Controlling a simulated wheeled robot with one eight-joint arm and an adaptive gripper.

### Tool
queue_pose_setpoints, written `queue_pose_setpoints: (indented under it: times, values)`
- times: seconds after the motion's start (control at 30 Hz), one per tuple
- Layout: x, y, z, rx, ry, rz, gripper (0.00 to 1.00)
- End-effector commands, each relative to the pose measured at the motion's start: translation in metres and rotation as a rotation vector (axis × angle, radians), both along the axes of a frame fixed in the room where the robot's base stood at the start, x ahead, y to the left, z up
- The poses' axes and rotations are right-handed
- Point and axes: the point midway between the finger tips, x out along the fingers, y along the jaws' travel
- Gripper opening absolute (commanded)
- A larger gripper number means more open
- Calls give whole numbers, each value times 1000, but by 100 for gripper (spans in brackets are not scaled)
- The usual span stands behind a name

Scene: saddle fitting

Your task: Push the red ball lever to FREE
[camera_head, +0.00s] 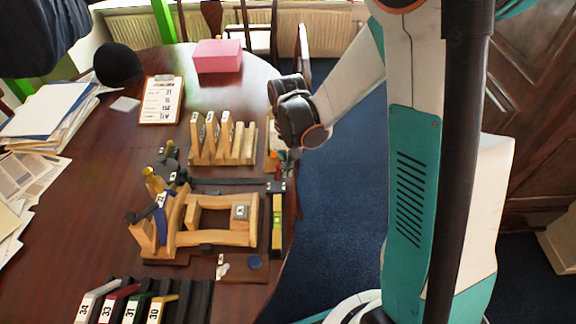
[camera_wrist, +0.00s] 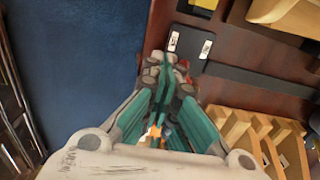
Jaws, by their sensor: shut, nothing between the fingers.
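The red ball lever shows only as a small red patch (camera_wrist: 187,68) beside my fingertips in the wrist view; the fingers hide most of it. In the head view a small red spot (camera_head: 278,169) shows just under my gripper (camera_head: 287,166). A dark plate with two white labels (camera_wrist: 188,42) lies just beyond the fingertips; it also shows in the head view (camera_head: 276,187). The label wording is too small to read. My gripper (camera_wrist: 166,72) is shut and empty, at the table's right edge. I cannot tell whether it touches the lever.
A wooden slotted rack (camera_head: 222,142) stands left of my gripper. A wooden frame fixture (camera_head: 205,215) and a yellow-green level (camera_head: 277,225) lie nearer. A dark bar (camera_wrist: 260,80) runs off from the labelled plate. Blue floor (camera_head: 340,200) is free to the right.

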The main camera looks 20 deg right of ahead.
Motion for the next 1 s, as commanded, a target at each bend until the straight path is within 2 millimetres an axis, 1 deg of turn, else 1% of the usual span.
queue_pose_setpoints:
  times: [0.8,1.0]
  values:
    - [7,21,0,0,0,1,0]
    - [6,19,0,0,0,0,0]
